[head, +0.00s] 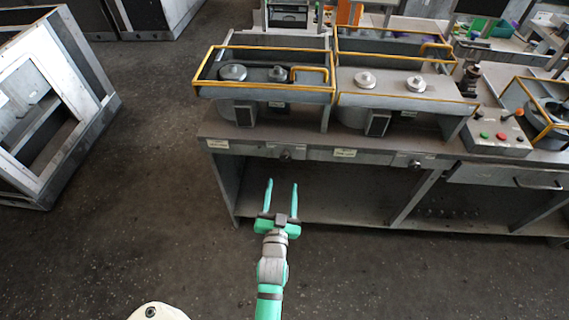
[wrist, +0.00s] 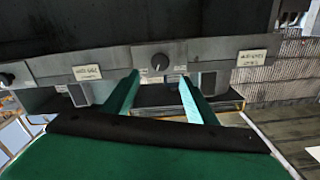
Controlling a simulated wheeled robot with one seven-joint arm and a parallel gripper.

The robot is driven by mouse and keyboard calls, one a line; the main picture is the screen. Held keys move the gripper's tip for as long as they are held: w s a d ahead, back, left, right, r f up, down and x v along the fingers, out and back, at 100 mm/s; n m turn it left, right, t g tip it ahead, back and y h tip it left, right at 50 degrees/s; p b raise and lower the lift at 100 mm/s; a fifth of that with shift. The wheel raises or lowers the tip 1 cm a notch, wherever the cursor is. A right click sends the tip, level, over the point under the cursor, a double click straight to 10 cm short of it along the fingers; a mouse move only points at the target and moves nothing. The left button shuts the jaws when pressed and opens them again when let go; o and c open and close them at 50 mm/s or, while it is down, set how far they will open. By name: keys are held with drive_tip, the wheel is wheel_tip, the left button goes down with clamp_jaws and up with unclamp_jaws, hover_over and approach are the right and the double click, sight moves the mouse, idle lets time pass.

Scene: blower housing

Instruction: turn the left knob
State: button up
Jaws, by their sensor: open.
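The left knob (head: 286,155) is a small dark round knob on the grey front rail of the bench. The wrist view appears upside down; there the left knob (wrist: 159,62) shows between my fingertips, a short way beyond them. My gripper (head: 282,181) has two green fingers and is open and empty. It is in front of the bench, below the knob in the head view and apart from it. In the wrist view my gripper (wrist: 158,75) shows both fingers spread on either side of the knob.
A second knob (head: 414,163) sits further right on the rail; the wrist view shows it at the left edge (wrist: 7,79). Pale labels (head: 345,152) flank the knobs. Yellow-railed trays (head: 263,94) stand on top. A grey frame (head: 50,100) stands left; floor between is clear.

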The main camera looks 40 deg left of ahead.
sight(285, 159)
drive_tip(key=x, duration=1)
drive_tip(key=shift+w+a, duration=0.15)
drive_tip(key=shift+w, duration=0.1)
drive_tip(key=c, duration=1.1)
drive_tip(key=shift+o, duration=0.2)
